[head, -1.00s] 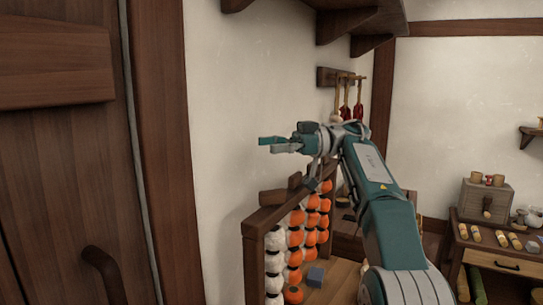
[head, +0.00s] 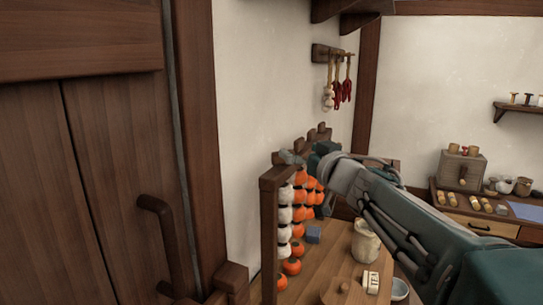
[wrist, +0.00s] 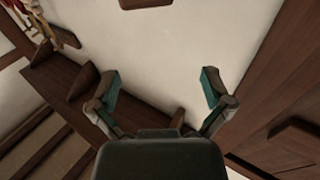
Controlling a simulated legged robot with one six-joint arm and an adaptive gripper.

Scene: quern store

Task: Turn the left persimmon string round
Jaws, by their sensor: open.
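The persimmon strings hang from a dark wooden rack (head: 268,235) left of centre in the head view. The left string (head: 285,214) shows pale fruit with orange at the bottom. The strings behind it (head: 308,197) show more orange. My gripper (head: 291,157) is by the rack's top rail, above the strings; my arm partly hides it and the rack's far end. In the wrist view my gripper (wrist: 161,92) is open and empty, with plain wall between its fingers. No persimmons show there.
Below the strings is a wooden table (head: 325,262) with a blue block (head: 313,235), a pale jar (head: 366,241) and a round wooden lid (head: 343,291). A door (head: 95,170) is at left. Garlic and red peppers (head: 338,92) hang on the back wall.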

